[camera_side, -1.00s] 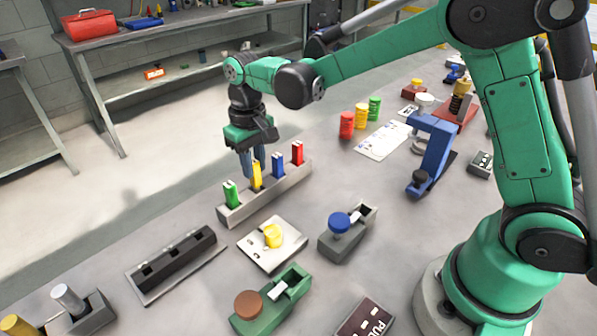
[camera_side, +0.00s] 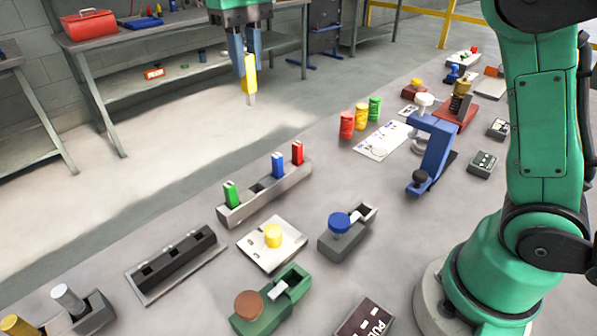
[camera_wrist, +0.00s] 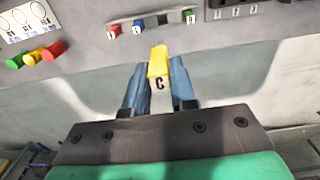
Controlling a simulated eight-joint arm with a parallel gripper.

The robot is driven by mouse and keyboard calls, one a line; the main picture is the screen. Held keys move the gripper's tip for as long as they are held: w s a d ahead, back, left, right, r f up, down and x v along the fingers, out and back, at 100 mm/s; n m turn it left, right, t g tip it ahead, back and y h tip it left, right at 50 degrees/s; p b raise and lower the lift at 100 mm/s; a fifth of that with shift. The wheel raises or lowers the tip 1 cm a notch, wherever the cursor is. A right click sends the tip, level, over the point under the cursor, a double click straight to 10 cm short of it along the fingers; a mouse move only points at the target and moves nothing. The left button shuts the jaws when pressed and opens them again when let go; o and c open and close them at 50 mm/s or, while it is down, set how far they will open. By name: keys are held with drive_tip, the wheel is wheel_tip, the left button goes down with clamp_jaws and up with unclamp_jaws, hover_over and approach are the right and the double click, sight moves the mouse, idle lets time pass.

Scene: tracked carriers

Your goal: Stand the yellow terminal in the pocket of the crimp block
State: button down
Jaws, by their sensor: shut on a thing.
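My gripper (camera_side: 248,66) is shut on the yellow terminal (camera_side: 250,80) and holds it upright, high above the table's far side. A pale tip points down below its yellow body. In the wrist view the yellow terminal (camera_wrist: 158,60) sits between the fingertips with a letter C on its end. A dark block with square pockets (camera_side: 172,262), seemingly the crimp block, lies at the left of the table; its pockets look empty. It shows partly at the top right of the wrist view (camera_wrist: 275,8). The gripper is well apart from it.
A grey rack (camera_side: 290,184) holds green, blue and red terminals, with an empty slot between green and blue. A blue clamp frame (camera_side: 432,152) stands right.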

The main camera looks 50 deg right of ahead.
drive_tip(key=s+d+f, duration=0.4)
drive_tip(key=s+f, duration=0.3)
drive_tip(key=s, duration=0.1)
drive_tip(key=s+d+f, duration=0.4)
drive_tip(key=s+f, duration=0.4)
drive_tip(key=s, duration=0.1)
drive_tip(key=shift+d+f, duration=0.15)
drive_tip(key=shift+d, duration=0.1)
drive_tip(key=shift+s+f, duration=0.1)
drive_tip(key=shift+f, duration=1.5)
idle(2.0)
drive_tip(key=shift+c, duration=0.8)
unclamp_jaws()
wheel_tip(320, 180, up, 7)
idle(0.9)
